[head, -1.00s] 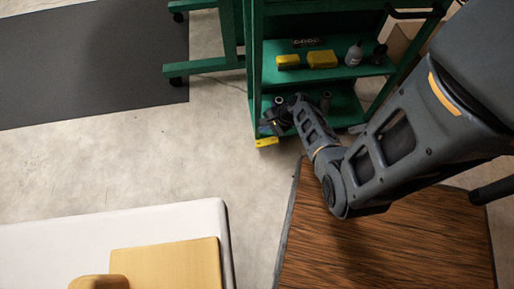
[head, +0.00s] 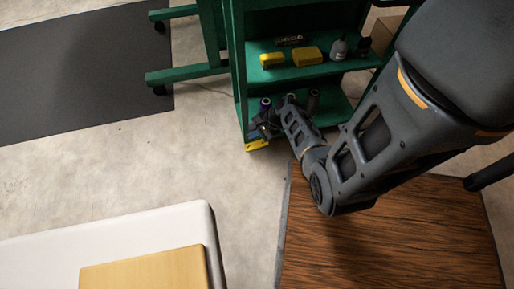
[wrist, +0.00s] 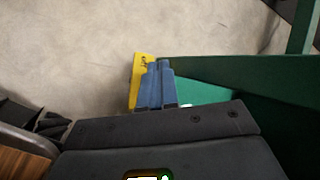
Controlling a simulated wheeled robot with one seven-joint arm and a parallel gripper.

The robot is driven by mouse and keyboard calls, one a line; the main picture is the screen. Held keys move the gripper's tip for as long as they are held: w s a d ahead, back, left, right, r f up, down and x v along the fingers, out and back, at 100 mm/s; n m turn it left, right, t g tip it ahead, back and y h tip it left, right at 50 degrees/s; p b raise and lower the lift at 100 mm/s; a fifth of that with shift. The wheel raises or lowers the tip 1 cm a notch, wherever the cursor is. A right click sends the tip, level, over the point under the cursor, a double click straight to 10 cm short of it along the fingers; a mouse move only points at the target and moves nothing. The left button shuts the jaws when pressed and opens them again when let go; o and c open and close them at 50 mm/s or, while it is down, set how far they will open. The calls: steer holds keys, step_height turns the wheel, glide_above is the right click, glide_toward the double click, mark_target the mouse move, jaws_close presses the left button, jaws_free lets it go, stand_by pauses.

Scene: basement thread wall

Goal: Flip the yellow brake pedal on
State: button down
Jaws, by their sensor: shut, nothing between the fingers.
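The yellow brake pedal (head: 257,145) sticks out at the foot of the green shelf cart's near left corner. It also shows in the wrist view (wrist: 138,70), with dark marks on its face. My gripper (wrist: 159,64) has its blue fingers together and empty. In the wrist view the fingers overlap the pedal's right part and hide some of it. In the head view my gripper (head: 256,134) is low at the cart's corner, just above the pedal. I cannot tell whether the fingers touch it.
The green cart (head: 240,75) holds yellow boxes (head: 307,56) and bottles on its shelves. A wooden surface (head: 390,235) lies below my arm. A white table (head: 100,240) with a wooden board (head: 150,272) is at lower left.

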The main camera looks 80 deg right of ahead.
mark_target(251, 145)
steer(key=f+b, duration=0.2)
steer(key=f, duration=0.1)
steer(key=s+f+b, duration=0.1)
steer(key=f+b, duration=0.1)
steer(key=shift+d+f, duration=0.25)
steer(key=shift+s+f, duration=0.1)
stand_by(1.7)
steer(key=shift+f, duration=0.25)
